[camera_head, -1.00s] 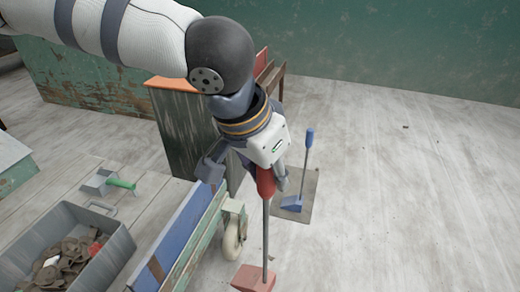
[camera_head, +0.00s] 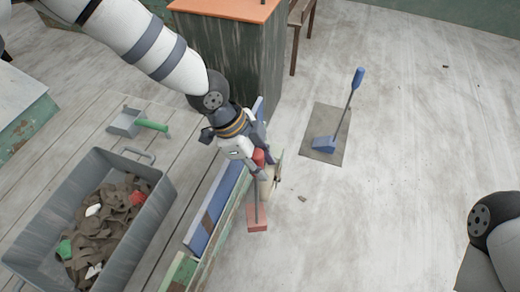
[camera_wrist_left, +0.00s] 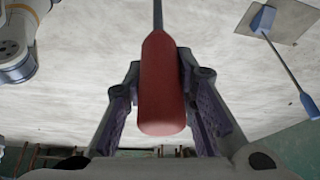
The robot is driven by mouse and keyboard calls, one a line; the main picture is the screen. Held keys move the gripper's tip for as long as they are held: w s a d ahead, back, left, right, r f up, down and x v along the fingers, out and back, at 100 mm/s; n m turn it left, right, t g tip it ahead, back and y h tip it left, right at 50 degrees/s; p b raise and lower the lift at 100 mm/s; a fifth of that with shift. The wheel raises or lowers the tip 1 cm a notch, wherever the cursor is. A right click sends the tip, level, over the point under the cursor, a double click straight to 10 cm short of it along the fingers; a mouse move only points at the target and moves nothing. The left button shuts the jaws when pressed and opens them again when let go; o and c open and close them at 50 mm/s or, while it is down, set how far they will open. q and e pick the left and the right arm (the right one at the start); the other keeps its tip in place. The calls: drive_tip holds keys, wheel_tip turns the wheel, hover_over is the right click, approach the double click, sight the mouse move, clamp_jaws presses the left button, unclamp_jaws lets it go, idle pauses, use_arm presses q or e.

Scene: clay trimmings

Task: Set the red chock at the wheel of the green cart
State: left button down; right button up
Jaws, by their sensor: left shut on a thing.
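The red chock (camera_head: 257,219) hangs at the lower end of a thin rod with a red handle (camera_head: 258,158). My left gripper (camera_head: 256,168) is shut on that handle, which also shows between the fingers in the left wrist view (camera_wrist_left: 163,90). The chock is beside the side of the green cart (camera_head: 230,220), near its pale wheel (camera_head: 267,186), which is partly hidden by my gripper and the handle. I cannot tell whether the chock touches the floor or the wheel. My right gripper is out of view.
A blue chock with a long handle (camera_head: 324,143) stands on a dark mat (camera_head: 330,118) to the right. A grey bin of clay scraps (camera_head: 148,225) and a scoop with a green handle (camera_head: 150,125) are at left. An orange-topped cabinet (camera_head: 240,50) stands behind.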

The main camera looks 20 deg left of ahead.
sight(258, 184)
use_arm(q)
drive_tip(key=shift+w+a+f+m, duration=0.3)
drive_tip(key=shift+w+a+f, duration=0.1)
drive_tip(key=shift+w+f, duration=0.1)
drive_tip(key=shift+w+a+f, duration=0.1)
drive_tip(key=shift+a+f, duration=0.05)
drive_tip(key=shift+f, duration=0.15)
wheel_tip(258, 184, down, 8)
drive_tip(key=b, duration=0.6)
drive_tip(key=shift+f, duration=0.25)
drive_tip(key=shift+f+b, duration=0.4)
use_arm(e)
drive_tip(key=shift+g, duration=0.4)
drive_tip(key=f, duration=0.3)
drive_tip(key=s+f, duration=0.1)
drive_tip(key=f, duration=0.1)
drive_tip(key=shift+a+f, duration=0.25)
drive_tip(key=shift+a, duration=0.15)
use_arm(q)
drive_tip(key=shift+f, duration=0.3)
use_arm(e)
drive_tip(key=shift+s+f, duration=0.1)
use_arm(q)
drive_tip(key=c, duration=1.2)
unclamp_jaws()
drive_tip(key=shift+c, duration=0.2)
